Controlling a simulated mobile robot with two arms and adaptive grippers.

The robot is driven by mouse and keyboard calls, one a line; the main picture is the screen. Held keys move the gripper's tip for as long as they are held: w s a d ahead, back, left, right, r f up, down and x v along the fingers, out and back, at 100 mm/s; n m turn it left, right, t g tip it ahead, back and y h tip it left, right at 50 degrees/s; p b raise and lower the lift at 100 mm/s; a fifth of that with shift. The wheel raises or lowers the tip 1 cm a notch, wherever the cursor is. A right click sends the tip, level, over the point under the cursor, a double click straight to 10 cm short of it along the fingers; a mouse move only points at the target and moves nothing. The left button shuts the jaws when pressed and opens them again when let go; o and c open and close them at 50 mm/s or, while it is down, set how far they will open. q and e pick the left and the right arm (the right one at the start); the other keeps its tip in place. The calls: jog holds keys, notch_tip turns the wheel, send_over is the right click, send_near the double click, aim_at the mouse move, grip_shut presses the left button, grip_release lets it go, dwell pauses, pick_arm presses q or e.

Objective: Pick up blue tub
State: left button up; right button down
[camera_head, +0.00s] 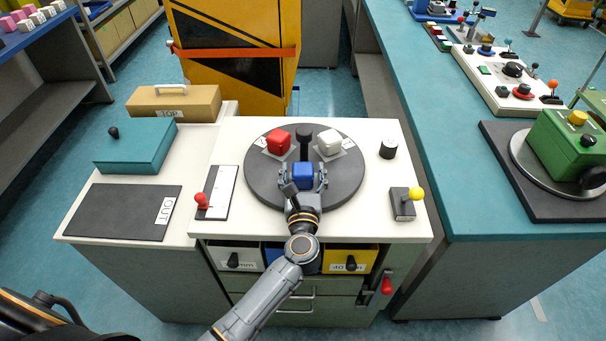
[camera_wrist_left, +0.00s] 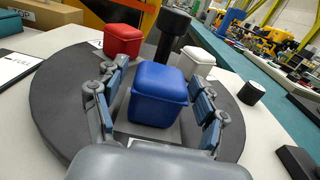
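The blue tub (camera_head: 303,177) stands upright on the near part of a dark round turntable (camera_head: 345,193), and its lid looks closed. My left gripper (camera_head: 303,184) reaches over the turntable from the near side with its fingers spread on both sides of the tub. In the left wrist view the blue tub (camera_wrist_left: 158,95) sits between the open fingers of the left gripper (camera_wrist_left: 160,112), with a gap visible on each side. A red tub (camera_head: 278,141) and a white tub (camera_head: 330,143) stand farther back on the turntable. My right gripper is not in view.
A black post (camera_head: 304,139) stands at the turntable's middle, just behind the blue tub. A red-knobbed lever (camera_head: 202,201) is left of it, a yellow-knobbed switch (camera_head: 416,194) and a black knob (camera_head: 388,149) right. A teal box (camera_head: 135,147) and dark mat (camera_head: 120,212) lie farther left.

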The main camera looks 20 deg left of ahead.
pick_arm(q)
jog(key=c, duration=1)
